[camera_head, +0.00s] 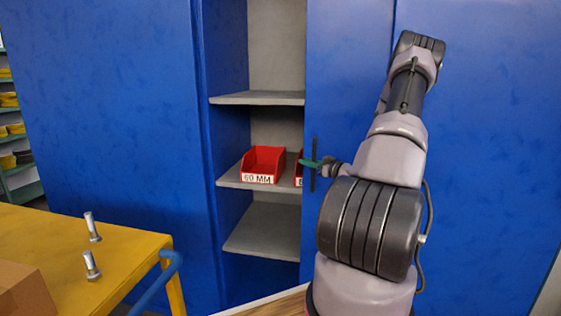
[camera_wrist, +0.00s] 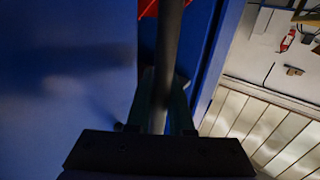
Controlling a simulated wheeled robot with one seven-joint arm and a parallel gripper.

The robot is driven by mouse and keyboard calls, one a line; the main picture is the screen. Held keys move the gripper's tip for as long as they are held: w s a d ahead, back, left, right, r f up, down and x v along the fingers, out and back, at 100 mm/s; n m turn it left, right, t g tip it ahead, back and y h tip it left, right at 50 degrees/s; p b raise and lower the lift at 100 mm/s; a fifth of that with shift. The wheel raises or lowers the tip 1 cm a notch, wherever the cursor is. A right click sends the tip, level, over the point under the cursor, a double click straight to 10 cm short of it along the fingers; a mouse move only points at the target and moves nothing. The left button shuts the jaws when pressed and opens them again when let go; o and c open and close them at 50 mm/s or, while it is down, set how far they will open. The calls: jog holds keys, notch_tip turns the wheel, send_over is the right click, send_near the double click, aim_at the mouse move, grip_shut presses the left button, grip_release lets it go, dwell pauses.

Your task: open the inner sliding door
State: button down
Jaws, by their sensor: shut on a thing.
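The inner sliding door (camera_head: 345,70) is a blue panel with its left edge beside an open gap into the cabinet. Its dark vertical bar handle (camera_head: 314,182) stands near that edge. My gripper (camera_head: 311,164), with green fingers, is shut around the handle from the right. In the wrist view the handle (camera_wrist: 170,50) runs between the two fingers of my gripper (camera_wrist: 164,105). The handle's grasped part is partly hidden by the fingers. My arm hides part of the door.
Grey shelves (camera_head: 258,98) show in the gap. A red bin (camera_head: 262,165) marked 60 MM sits on the middle shelf; another is mostly hidden by the door edge. A yellow table (camera_head: 125,250) with two bolts (camera_head: 91,228) and a cardboard box (camera_head: 22,290) is at lower left.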

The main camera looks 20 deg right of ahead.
jog(key=s+d, duration=1)
jog(key=d, duration=0.3)
jog(key=shift+d, duration=0.35)
jog(key=shift+f, duration=0.1)
jog(key=c, duration=0.8)
grip_release()
jog(key=v, duration=1.1)
